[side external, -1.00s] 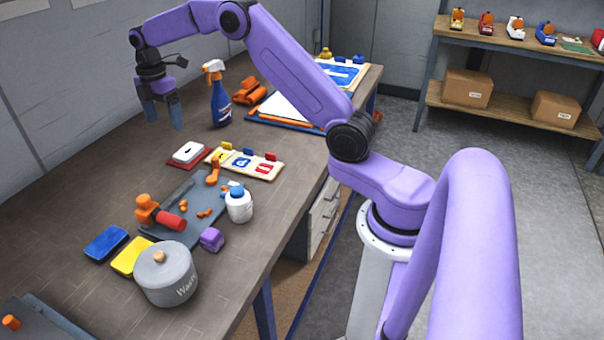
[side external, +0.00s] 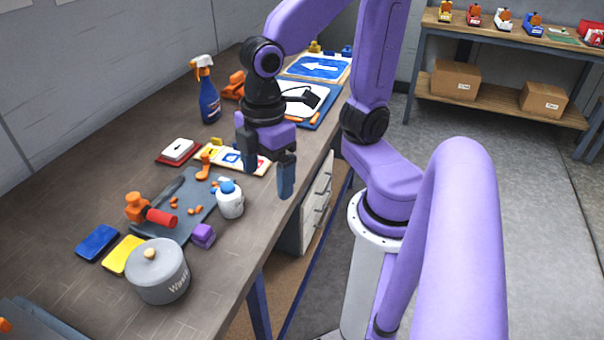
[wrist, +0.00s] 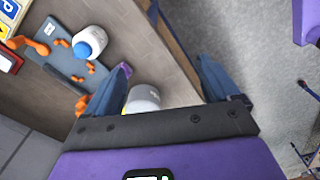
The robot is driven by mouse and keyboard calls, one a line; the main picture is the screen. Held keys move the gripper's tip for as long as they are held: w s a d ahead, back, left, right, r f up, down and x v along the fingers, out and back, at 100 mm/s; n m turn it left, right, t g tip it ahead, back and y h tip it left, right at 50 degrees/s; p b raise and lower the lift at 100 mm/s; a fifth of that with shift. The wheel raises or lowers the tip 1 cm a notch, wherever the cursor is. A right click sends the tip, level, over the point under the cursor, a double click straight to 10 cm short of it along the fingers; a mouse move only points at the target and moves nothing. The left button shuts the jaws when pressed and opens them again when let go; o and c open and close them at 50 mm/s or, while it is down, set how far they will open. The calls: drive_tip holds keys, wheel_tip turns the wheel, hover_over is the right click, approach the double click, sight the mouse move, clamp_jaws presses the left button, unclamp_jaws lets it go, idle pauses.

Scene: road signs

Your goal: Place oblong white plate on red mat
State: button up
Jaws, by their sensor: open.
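A small oblong white plate (side external: 178,149) with a dark mark lies on a red mat (side external: 163,157) at the left middle of the bench in the side view. Both are partly cut off at the left edge of the wrist view, where the red mat (wrist: 12,58) shows. A larger white plate or sheet (side external: 298,100) lies on a blue board at the back, partly behind my arm. My gripper (side external: 267,168) is open and empty over the bench's right edge, to the right of the red mat and apart from it. Its spread fingers (wrist: 163,78) also show in the wrist view.
A sign board (side external: 240,160) lies between the red mat and my gripper. A white bottle (side external: 230,203), a grey tray (side external: 205,218) with orange pieces and a grey pot (side external: 157,272) stand nearer. A spray bottle (side external: 208,95) stands behind. Bare bench lies left.

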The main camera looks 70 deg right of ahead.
drive_tip(key=s+d+f, duration=0.1)
drive_tip(key=s+d, duration=0.2)
drive_tip(key=s, duration=0.2)
drive_tip(key=shift+s+f+m, duration=0.2)
drive_tip(key=shift+f+m, duration=0.1)
